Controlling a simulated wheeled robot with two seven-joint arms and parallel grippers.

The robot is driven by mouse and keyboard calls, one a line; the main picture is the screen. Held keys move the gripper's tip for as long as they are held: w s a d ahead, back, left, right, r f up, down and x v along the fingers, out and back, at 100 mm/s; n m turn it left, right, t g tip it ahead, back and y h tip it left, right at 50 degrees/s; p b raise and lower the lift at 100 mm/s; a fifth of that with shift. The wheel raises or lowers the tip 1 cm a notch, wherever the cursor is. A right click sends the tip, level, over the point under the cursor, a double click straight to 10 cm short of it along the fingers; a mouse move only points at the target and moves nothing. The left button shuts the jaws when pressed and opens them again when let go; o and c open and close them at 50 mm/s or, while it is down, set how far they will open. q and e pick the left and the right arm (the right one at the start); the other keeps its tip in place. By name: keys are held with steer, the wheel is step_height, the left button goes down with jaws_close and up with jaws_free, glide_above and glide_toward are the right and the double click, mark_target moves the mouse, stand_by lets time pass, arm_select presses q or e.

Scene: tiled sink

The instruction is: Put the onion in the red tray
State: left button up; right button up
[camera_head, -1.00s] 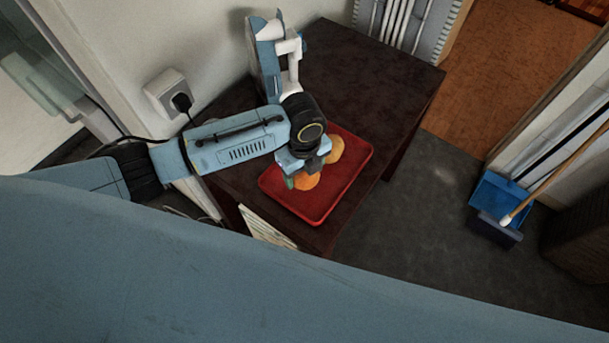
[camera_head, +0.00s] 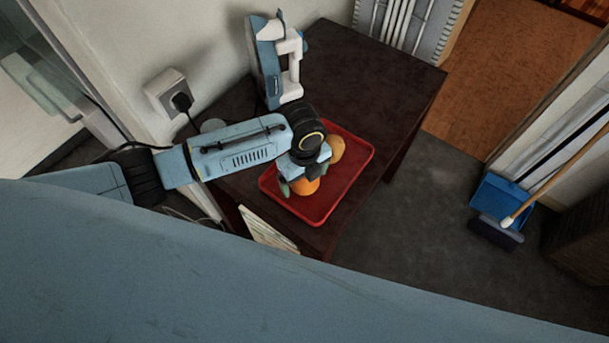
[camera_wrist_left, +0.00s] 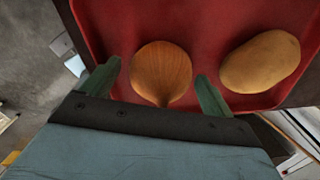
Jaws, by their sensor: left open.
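The orange-brown onion (camera_head: 305,186) is in the near part of the red tray (camera_head: 317,217), partly hidden by my left gripper (camera_head: 298,178). In the left wrist view the onion (camera_wrist_left: 162,70) lies between the two green fingers of my left gripper (camera_wrist_left: 158,72). The fingers are open, with a visible gap on each side of the onion. The red tray (camera_wrist_left: 205,25) shows behind it. My right gripper is not in view.
A tan potato (camera_head: 337,149) lies in the tray beyond the onion; in the left wrist view the potato (camera_wrist_left: 260,62) is right of it. A wall socket (camera_head: 170,95) is on the left.

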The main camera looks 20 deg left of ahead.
arm_select(q)
step_height(320, 180, up, 12)
steer(key=shift+r+p, duration=0.15)
steer(key=shift+p, duration=1.05)
